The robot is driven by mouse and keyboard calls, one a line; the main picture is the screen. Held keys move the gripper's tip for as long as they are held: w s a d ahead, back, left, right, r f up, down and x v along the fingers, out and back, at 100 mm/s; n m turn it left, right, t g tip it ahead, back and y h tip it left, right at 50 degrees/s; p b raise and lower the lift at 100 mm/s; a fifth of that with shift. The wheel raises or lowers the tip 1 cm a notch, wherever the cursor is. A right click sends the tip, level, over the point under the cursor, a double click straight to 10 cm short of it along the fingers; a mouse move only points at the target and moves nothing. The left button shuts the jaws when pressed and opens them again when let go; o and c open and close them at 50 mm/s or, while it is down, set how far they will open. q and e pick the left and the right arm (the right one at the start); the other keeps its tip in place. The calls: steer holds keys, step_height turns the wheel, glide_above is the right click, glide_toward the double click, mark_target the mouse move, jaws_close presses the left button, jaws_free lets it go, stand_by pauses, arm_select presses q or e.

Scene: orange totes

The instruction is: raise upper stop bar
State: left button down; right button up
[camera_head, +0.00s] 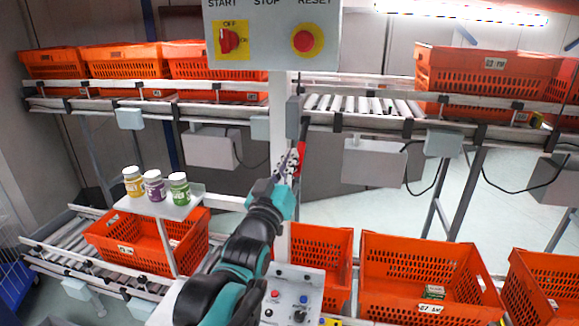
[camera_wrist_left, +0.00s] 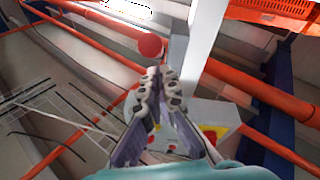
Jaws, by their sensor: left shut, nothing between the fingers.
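My left gripper (camera_head: 292,160) is raised beside the white post, just below the upper conveyor. It also shows in the left wrist view (camera_wrist_left: 160,74), with its fingertips together and nothing between them. A red part (camera_head: 301,152), which may be the stop bar, shows right by the fingertips, partly behind them. In the left wrist view a round red end (camera_wrist_left: 150,46) lies just beyond the fingertips. I cannot tell whether the fingers touch it. A grey block (camera_head: 293,118) sits above, at the end of the right upper roller section. My right gripper is not in view.
The white post (camera_head: 281,110) carries a control panel (camera_head: 272,62) with a red switch and red button. Orange totes stand on the upper conveyor (camera_head: 490,75) and lower level (camera_head: 430,270). Several jars stand on a small white shelf (camera_head: 185,208) at left. Upper rollers (camera_head: 350,103) are bare.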

arm_select(q)
steer(key=shift+f, duration=0.75)
steer(key=shift+f, duration=0.2)
